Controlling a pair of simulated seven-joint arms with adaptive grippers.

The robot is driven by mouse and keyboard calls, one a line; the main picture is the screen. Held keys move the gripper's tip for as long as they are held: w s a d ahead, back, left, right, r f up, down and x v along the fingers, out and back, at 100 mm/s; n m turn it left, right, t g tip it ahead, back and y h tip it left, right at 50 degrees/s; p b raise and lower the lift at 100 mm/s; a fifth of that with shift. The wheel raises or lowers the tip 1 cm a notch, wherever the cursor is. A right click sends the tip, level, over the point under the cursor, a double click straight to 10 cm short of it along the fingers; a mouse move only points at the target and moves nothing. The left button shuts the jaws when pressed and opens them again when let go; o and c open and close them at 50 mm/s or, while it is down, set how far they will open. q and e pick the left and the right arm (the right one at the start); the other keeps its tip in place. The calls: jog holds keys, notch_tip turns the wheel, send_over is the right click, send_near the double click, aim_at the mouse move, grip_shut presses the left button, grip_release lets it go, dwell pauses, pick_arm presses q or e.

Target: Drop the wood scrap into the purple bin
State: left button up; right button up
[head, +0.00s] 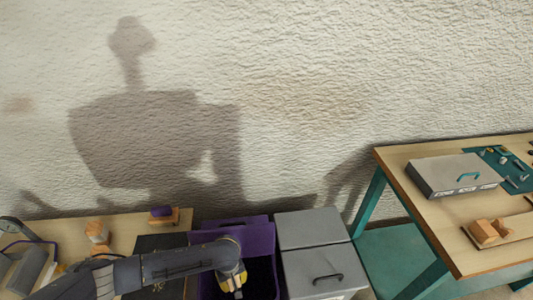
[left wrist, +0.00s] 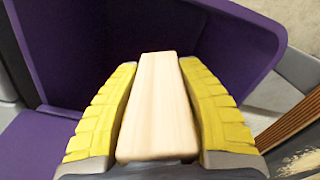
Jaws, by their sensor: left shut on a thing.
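The purple bin (head: 262,240) stands at the bottom centre of the head view, with its dark inside partly showing. My left gripper (head: 238,290) is over the bin's opening, pointing down. In the left wrist view, the left gripper's yellow fingers (left wrist: 159,70) are shut on the wood scrap (left wrist: 158,110), a pale straight-sided block. Purple walls of the bin (left wrist: 235,50) rise around and beyond it. I cannot make out the scrap in the head view. My right gripper is in neither view.
Grey lidded boxes (head: 312,228) stand right of the bin. A wooden bench (head: 125,228) with small wooden items is at left. At right, a teal-legged table (head: 410,155) holds a grey case (head: 455,175) and wood blocks (head: 488,231). A rough wall is behind.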

pick_arm(q)
jog(key=shift+f, duration=0.6)
jog(key=o, duration=1.2)
jog(key=shift+o, duration=0.2)
jog(key=shift+r, duration=0.1)
notch_tip(320, 180, up, 12)
jog(key=shift+f, duration=0.1)
